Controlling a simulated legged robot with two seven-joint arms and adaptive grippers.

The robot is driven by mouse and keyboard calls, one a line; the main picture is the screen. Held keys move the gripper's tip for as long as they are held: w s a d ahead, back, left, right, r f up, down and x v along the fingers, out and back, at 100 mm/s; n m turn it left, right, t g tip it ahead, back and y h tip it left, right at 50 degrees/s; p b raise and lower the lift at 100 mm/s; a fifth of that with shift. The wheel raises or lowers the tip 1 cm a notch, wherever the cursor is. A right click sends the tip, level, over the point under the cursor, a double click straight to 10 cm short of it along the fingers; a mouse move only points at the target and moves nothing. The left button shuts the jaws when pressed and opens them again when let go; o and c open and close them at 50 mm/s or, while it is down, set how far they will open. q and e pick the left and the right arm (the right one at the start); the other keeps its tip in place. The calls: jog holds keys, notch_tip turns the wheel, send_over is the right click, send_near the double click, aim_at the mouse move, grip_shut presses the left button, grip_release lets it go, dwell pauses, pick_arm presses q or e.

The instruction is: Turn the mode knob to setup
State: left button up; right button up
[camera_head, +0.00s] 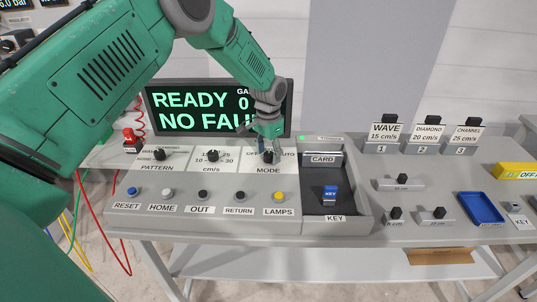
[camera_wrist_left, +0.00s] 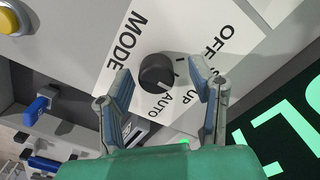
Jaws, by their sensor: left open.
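The mode knob (camera_head: 268,157) is a round black knob on a white plate of the console, above the word MODE. In the left wrist view the knob (camera_wrist_left: 157,73) has a pale pointer mark on the side facing the word AUTO. OFF is readable on the plate, and the setup word is partly hidden by a finger, with only its end showing. My left gripper (camera_head: 267,147) reaches down over the knob. In the left wrist view its fingers (camera_wrist_left: 160,88) are open, one on each side of the knob, with gaps visible. My right gripper is out of view.
A display (camera_head: 215,107) reading READY and NO FAULT stands behind the knobs. A speed knob (camera_head: 213,156) is to the left, and a row of buttons is in front. A tray (camera_head: 350,222) with a blue key (camera_head: 330,194) is to the right.

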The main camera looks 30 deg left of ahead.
aim_at(268, 153)
pick_arm(q)
notch_tip(268, 153, up, 12)
jog(key=shift+f, duration=0.2)
dwell(0.4)
jog(key=shift+s+f, duration=0.1)
